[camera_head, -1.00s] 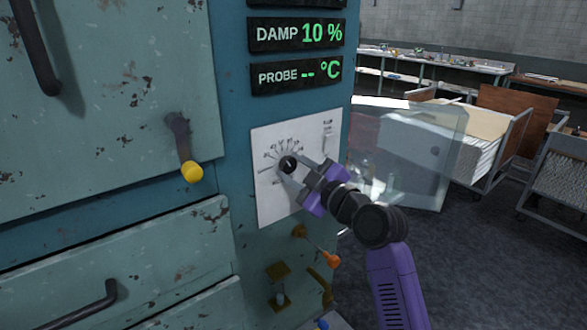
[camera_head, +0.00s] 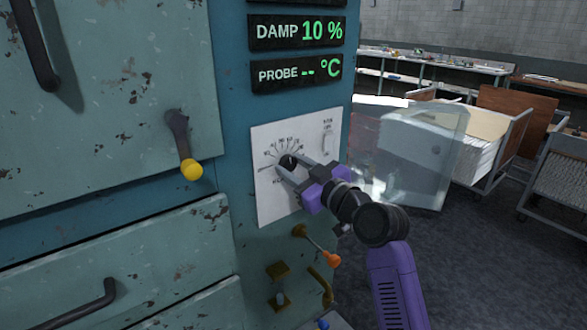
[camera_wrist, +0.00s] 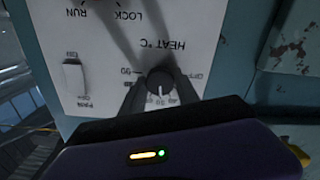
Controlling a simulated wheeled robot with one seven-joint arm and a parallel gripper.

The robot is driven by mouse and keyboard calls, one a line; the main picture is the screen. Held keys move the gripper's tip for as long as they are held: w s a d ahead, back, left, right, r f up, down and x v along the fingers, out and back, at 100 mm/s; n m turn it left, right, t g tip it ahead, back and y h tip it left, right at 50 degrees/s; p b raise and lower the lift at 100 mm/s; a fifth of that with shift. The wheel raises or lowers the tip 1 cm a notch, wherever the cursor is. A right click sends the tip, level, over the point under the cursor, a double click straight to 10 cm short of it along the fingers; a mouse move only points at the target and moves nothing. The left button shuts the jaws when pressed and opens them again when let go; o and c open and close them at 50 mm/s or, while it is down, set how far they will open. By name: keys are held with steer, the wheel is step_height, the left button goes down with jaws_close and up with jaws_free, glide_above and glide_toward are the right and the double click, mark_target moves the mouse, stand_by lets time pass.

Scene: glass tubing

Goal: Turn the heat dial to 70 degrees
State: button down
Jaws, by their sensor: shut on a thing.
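The heat dial (camera_head: 289,161) is a small black round knob on a white panel (camera_head: 270,205) with a fan of printed marks around it. In the wrist view the dial (camera_wrist: 160,80) appears under upside-down "HEAT °C" lettering, with a white pointer line towards the picture's bottom. The number at the pointer is too small and partly hidden to read. My gripper (camera_head: 287,168) is shut on the dial, one finger on each side; the fingers also show in the wrist view (camera_wrist: 160,92).
A small white switch (camera_head: 327,143) sits at the panel's upper right. Below the panel are an orange-tipped lever (camera_head: 331,260) and brass fittings (camera_head: 278,270). A yellow-knobbed handle (camera_head: 191,169) is on the left. A clear glass-like panel (camera_head: 435,125) stands right of the cabinet.

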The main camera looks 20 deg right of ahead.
steer(key=m+p, duration=0.1)
steer(key=m, duration=0.4)
steer(key=shift+a+m, duration=0.1)
steer(key=shift+m, duration=0.3)
steer(key=shift+m+p, duration=0.7)
steer(key=shift+m, duration=1.4)
steer(key=shift+f, duration=0.1)
steer(key=c, duration=0.9)
jaws_free()
steer(key=shift+s, duration=0.1)
steer(key=b+v, duration=0.1)
steer(key=v, duration=0.6)
steer(key=shift+s+b, duration=0.3)
steer(key=shift+b, duration=0.1)
steer(key=shift+d, duration=0.2)
